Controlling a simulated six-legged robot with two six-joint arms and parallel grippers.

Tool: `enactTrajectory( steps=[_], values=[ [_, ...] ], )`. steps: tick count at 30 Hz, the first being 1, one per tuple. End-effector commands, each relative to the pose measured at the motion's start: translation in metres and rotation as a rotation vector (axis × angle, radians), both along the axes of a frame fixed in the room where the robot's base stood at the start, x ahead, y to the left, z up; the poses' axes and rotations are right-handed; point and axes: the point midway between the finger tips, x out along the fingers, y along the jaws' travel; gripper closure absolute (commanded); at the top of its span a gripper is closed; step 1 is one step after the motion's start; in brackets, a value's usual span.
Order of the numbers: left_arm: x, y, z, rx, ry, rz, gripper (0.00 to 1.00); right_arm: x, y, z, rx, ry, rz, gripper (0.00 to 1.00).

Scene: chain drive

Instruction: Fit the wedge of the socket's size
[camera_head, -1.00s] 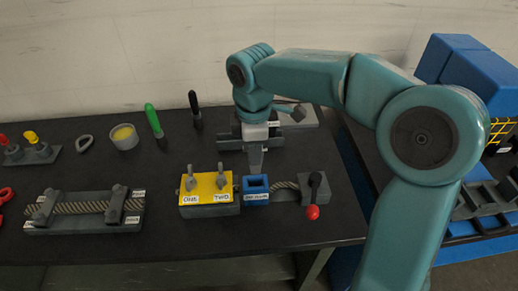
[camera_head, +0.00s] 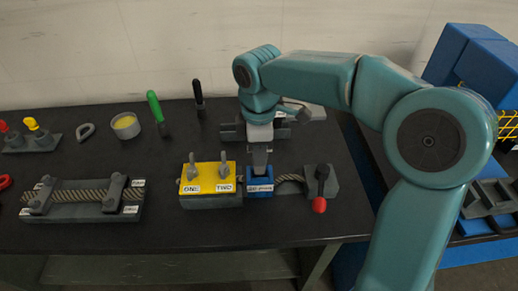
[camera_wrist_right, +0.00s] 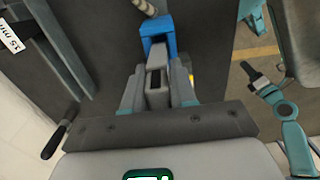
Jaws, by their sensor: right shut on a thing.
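The blue socket block (camera_head: 259,187), with a small white label, stands on the dark table to the right of the yellow-topped block (camera_head: 212,172) marked ONE and TWO. It also shows in the wrist view (camera_wrist_right: 154,28). My right gripper (camera_head: 260,152) is directly above the socket, pointing down, shut on a grey wedge (camera_wrist_right: 157,48). The wedge's lower end reaches the socket's opening; how deep it sits is hidden. The wedge's size cannot be read. My left gripper is not clearly seen; teal limbs of mine show at the wrist view's right edge.
A red-knobbed lever (camera_head: 320,190) stands close right of the socket, joined by a rope. A grey rope fixture (camera_head: 85,212) is at left. A green-handled tool (camera_head: 157,112), a black-handled tool (camera_head: 199,98) and a yellow-filled cup (camera_head: 126,126) stand behind.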

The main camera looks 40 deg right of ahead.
Motion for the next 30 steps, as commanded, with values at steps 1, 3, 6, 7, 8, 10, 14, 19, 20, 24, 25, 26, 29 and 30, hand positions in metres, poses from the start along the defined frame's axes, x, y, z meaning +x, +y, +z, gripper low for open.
enactTrajectory(
  steps=[1,3,6,7,8,10,14,19,20,24,25,26,29,30],
  values=[
    [0.0,0.0,0.0,0.0,0.0,0.0,0.57,0.0,0.0,0.0,0.0,-0.002,0.0,1.0],
    [0.0,0.0,-0.001,0.0,0.0,0.0,0.57,0.0,0.0,-0.001,0.0,-0.002,0.0,1.0],
    [0.0,0.0,-0.003,0.0,0.0,0.0,0.57,0.0,0.0,-0.003,0.0,-0.001,0.0,1.0],
    [0.0,0.0,-0.003,0.0,0.0,0.0,0.57,0.0,0.0,-0.004,0.0,-0.002,0.0,1.0],
    [0.0,0.0,-0.004,0.0,0.0,0.0,0.57,0.0,0.0,-0.004,0.0,-0.002,0.0,1.0],
    [0.0,0.0,-0.005,0.0,0.0,0.0,0.57,0.0,0.0,-0.006,0.0,-0.002,0.0,1.0],
    [0.0,0.0,-0.006,0.0,0.0,0.0,0.57,0.0,0.0,-0.008,0.0,-0.002,0.0,1.0],
    [0.0,0.0,-0.009,0.0,0.0,0.0,0.57,0.0,0.0,-0.011,0.0,-0.001,0.0,1.0],
    [0.0,0.0,-0.009,0.0,0.0,0.0,0.57,0.0,0.0,-0.012,0.0,-0.001,0.0,1.0],
    [0.0,0.0,-0.011,0.0,0.0,0.0,0.57,0.0,0.0,-0.015,0.0,-0.001,0.0,1.0],
    [0.0,0.0,-0.011,0.0,0.0,0.0,0.57,0.0,0.0,-0.015,0.0,-0.001,0.0,1.0],
    [0.0,0.0,-0.012,0.0,0.0,0.0,0.57,0.0,0.0,-0.016,0.0,-0.001,0.0,1.0],
    [0.0,0.0,-0.013,0.0,0.0,0.0,0.57,0.0,0.0,-0.018,0.0,-0.001,0.0,1.0],
    [0.0,0.0,-0.014,0.0,0.0,0.0,0.57,0.0,0.0,-0.018,0.0,-0.001,0.0,1.0]
  ],
)
